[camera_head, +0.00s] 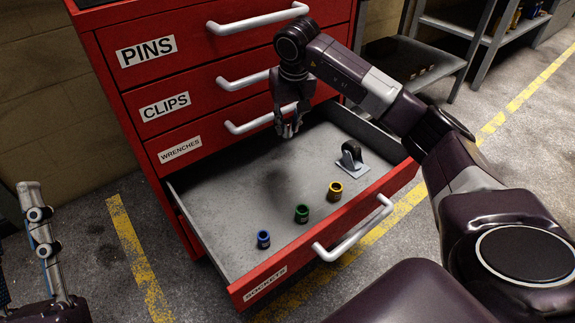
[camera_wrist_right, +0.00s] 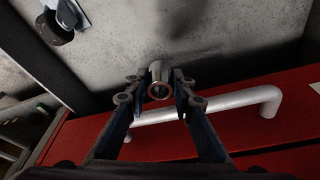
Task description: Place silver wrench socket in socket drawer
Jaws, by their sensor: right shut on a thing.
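The socket drawer (camera_head: 270,272) is pulled open at the bottom of a red cabinet and is labelled SOCKETS. My right gripper (camera_head: 288,130) is above the back part of its grey floor, close to the WRENCHES drawer handle. In the right wrist view, the right gripper (camera_wrist_right: 158,88) is shut on the silver wrench socket (camera_wrist_right: 157,73), whose round open end faces the camera. In the head view the socket is small and mostly hidden by the fingers. My left gripper (camera_head: 36,212) shows partly at the left edge; its opening is unclear.
Blue (camera_head: 263,239), green (camera_head: 301,213) and yellow (camera_head: 335,190) sockets stand in a row near the drawer's front. A caster wheel (camera_head: 351,160) sits at its right. The left and middle floor is clear. The WRENCHES handle (camera_head: 250,125) juts out beside my right gripper.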

